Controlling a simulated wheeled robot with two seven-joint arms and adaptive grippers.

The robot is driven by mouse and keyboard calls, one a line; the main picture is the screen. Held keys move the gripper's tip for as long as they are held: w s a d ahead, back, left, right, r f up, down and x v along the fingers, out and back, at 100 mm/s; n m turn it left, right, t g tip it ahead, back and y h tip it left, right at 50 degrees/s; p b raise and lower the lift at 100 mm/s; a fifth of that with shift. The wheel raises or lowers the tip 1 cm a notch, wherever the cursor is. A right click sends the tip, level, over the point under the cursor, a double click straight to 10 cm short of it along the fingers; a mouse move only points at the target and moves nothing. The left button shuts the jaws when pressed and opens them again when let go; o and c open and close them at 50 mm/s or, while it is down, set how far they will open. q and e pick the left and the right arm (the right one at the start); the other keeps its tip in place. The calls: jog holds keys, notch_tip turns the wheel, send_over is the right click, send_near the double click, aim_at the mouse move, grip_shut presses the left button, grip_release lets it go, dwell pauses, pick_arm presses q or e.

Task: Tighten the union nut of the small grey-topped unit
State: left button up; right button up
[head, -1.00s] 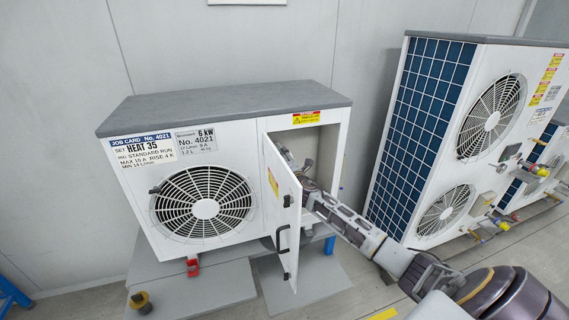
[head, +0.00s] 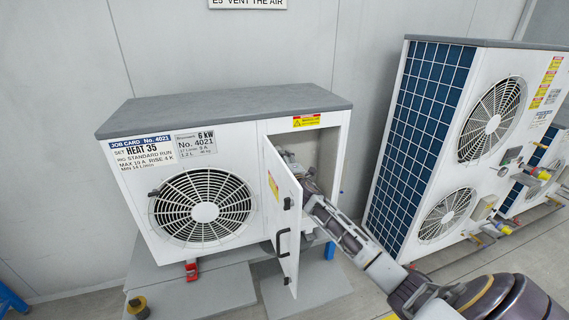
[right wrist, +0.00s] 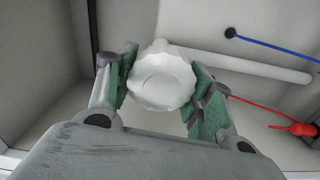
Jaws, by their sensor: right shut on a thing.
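The small grey-topped unit (head: 225,105) stands on a grey stand, its front door (head: 284,215) swung open at the right. My right arm reaches into its compartment, and my right gripper (head: 291,161) is partly hidden by the door. In the right wrist view, the white scalloped union nut (right wrist: 162,80) sits between the green finger pads of my right gripper (right wrist: 165,92), which is shut on it. A white pipe (right wrist: 240,64) runs behind the nut. The nut does not show in the head view. My left gripper is not in view.
A blue cable (right wrist: 270,43) and a red cable (right wrist: 268,108) run inside the compartment. A taller unit with two fans (head: 446,140) stands at the right. A yellow-and-black object (head: 138,307) sits at the lower left. The door edge is close beside my right arm.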

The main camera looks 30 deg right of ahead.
jog(key=o, duration=1)
jog(key=shift+o, duration=0.2)
jog(key=shift+s, duration=0.1)
jog(key=shift+s, duration=0.15)
jog(key=v, duration=1.1)
jog(key=shift+s, duration=0.25)
jog(key=shift+f, duration=0.1)
dwell(0.5)
